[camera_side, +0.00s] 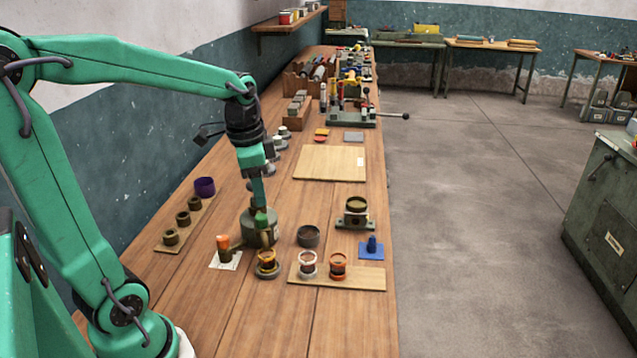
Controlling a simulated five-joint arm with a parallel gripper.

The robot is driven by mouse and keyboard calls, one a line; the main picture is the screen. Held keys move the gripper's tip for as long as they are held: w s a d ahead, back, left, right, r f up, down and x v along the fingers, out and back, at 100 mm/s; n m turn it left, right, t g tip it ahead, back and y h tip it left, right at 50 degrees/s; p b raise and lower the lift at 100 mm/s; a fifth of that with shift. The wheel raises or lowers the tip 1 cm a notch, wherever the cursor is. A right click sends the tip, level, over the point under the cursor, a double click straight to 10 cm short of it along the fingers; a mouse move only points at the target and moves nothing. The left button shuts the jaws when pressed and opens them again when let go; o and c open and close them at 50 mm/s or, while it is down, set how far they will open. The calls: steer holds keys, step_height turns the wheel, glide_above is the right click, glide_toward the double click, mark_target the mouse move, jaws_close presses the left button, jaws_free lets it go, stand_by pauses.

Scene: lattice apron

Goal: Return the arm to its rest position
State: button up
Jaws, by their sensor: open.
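My green arm reaches in from the left over the wooden bench. My gripper (260,210) points down, its fingers just above or in front of a round grey-green pot (249,230). The fingers look small here, and whether they touch the pot cannot be told. Nothing is seen held between them. Part of the pot is hidden behind the gripper.
Near the gripper stand an orange-topped piece (223,243) on a white card, a dark round cup (308,236), and small jars on a wooden board (355,278). A blue piece (372,245) lies right. The bench front is clear.

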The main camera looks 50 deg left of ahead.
steer(key=s+d+r+n+t, duration=0.2)
steer(key=s+d+n+t, duration=0.2)
steer(key=s+d, duration=0.4)
steer(key=shift+s+d+r+n, duration=0.3)
steer(key=shift+d+n, duration=0.1)
steer(key=shift+d, duration=0.45)
